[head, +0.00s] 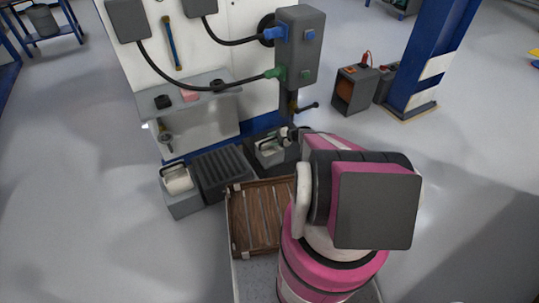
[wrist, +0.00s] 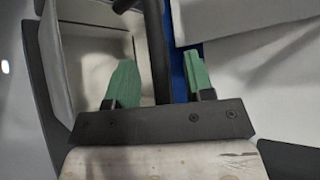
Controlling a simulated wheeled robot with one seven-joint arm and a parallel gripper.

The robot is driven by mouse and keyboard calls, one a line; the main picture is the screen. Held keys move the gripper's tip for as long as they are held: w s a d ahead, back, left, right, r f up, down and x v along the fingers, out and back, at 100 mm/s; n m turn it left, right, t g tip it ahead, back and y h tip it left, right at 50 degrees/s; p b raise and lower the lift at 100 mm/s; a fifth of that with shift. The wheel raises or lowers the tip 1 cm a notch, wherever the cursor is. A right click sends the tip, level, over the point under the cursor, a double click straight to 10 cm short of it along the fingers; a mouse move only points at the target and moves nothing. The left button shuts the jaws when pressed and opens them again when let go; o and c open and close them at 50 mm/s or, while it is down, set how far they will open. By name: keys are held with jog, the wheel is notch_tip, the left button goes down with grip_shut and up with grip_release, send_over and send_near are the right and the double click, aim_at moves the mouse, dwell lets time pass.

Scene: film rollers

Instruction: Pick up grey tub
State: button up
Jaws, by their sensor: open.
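A grey tub (head: 270,152) with a dark handle stands in a dark tray low by the white wall panel, just beyond my arm in the head view. In the wrist view a pale grey, open-topped tub (wrist: 92,45) fills the upper left. A dark bar (wrist: 156,45), which looks like its handle, runs between my green fingertips. My gripper (wrist: 160,82) is open, with a finger on each side of the bar. In the head view my gripper (head: 292,134) is small and partly hidden by my arm, at the tub's upper right. I cannot tell whether the fingers touch the bar.
A similar pale tub (head: 177,179) with a dark handle sits on a grey box at left. A ribbed dark box (head: 221,172) lies between. A wooden slatted crate (head: 256,215) is in front. A shelf (head: 196,92) and a switch box with cables (head: 300,45) are above.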

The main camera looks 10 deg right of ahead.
grip_shut()
jog(key=shift+r, duration=0.15)
